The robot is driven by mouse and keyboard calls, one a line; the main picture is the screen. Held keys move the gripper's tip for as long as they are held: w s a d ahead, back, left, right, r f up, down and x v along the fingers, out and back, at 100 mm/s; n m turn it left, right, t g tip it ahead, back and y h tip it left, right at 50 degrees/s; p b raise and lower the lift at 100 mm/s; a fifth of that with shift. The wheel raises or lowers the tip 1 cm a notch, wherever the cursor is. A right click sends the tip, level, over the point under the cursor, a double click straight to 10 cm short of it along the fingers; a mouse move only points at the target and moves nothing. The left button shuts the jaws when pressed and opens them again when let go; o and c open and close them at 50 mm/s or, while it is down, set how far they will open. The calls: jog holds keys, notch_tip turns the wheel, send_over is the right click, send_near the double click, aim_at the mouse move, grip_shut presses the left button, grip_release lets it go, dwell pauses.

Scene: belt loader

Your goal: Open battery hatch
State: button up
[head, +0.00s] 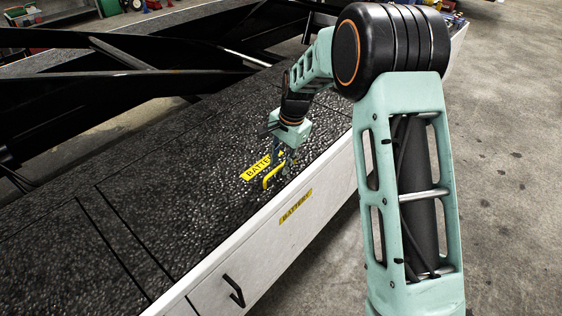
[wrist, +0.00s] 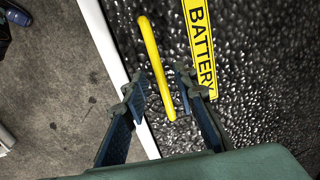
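The battery hatch (head: 222,192) is a black, rough-textured panel on top of the loader, flush with the deck. It carries a yellow BATTERY label (head: 259,168), which also shows in the wrist view (wrist: 200,45). A yellow bar handle (head: 272,177) stands near the hatch's edge; in the wrist view the handle (wrist: 154,62) runs lengthwise. My gripper (wrist: 160,90) is open, with one finger on each side of the handle's near end. In the head view my gripper (head: 282,160) points down at the handle. I cannot tell whether the fingers touch it.
The loader's white side wall (head: 255,250) has a second BATTERY label (head: 296,206) and a black pull handle (head: 234,291). Black metal beams (head: 130,60) rise behind the deck. Grey concrete floor (head: 505,170) lies free to the right.

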grip_shut()
jog(key=shift+r, duration=0.1)
